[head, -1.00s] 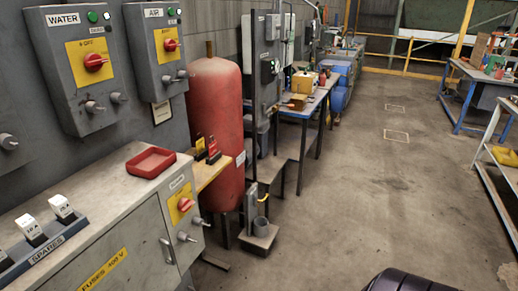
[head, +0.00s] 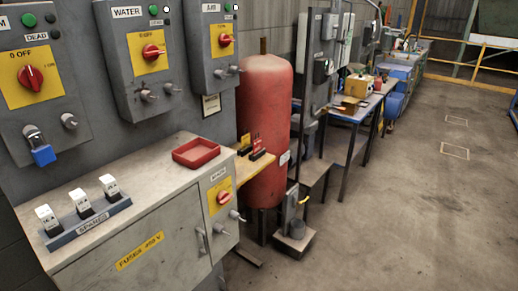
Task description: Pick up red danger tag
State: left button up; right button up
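A small upright red item that looks like the red danger tag (head: 257,145) stands in a dark holder on the wooden shelf (head: 246,169), between the grey cabinet and the red tank. It is too small to read. A darker upright item with some yellow (head: 244,145) stands just left of it. Neither of my grippers is in the head view.
A grey fuse cabinet (head: 150,245) fills the front left; a red tray (head: 196,152) and a spares rack (head: 88,217) sit on it. A red tank (head: 266,100) stands behind the shelf. A blue padlock (head: 43,155) hangs on the left switch box. Floor at right is clear.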

aim_at(257, 145)
jog(key=i+l+u, duration=0.1)
jog(key=i+l, duration=0.45)
jog(key=l, duration=0.25)
jog(key=i+l+u, duration=0.15)
jog(key=l, duration=0.25)
jog(key=i+l+u, duration=0.1)
jog(key=i+l, duration=0.25)
jog(key=l, duration=0.1)
